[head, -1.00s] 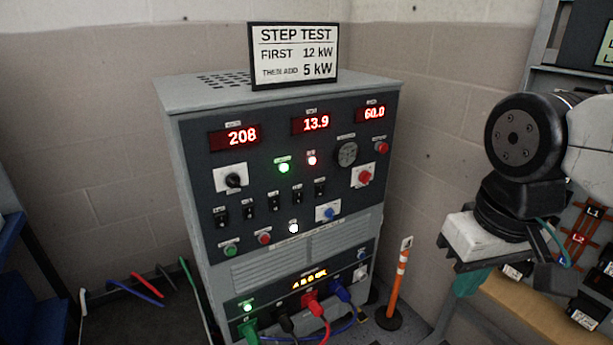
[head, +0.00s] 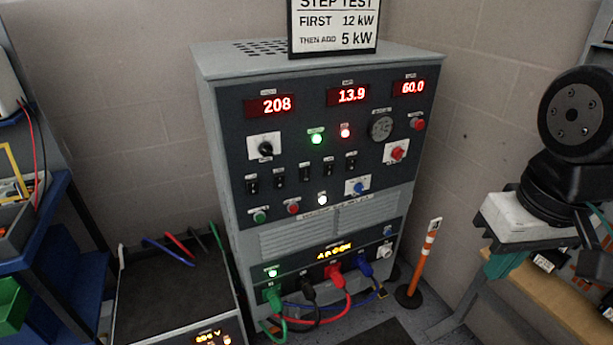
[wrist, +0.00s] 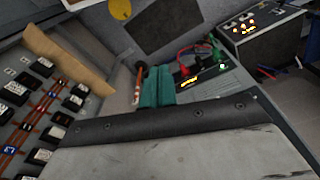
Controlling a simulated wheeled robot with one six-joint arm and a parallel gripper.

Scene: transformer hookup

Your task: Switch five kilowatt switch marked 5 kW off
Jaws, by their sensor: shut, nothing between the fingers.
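The load bank cabinet (head: 222,135) stands in the middle of the head view. A row of small black switches (head: 306,173) crosses its front panel. Their labels are too small to read, so I cannot tell which is marked 5 kW or how each is set. The displays (head: 348,95) read 208, 13.9 and 60.0. My gripper, with teal fingers (wrist: 158,84), is shut and empty in the wrist view. In the head view its teal part (head: 503,264) shows at the right, well apart from the panel.
A sign (head: 333,30) stands on the cabinet. Coloured cables (head: 346,302) plug in low on its front. An orange and white post (head: 425,257) stands on its right. A blue cart (head: 55,225) and a dark-topped unit (head: 175,290) are at the left.

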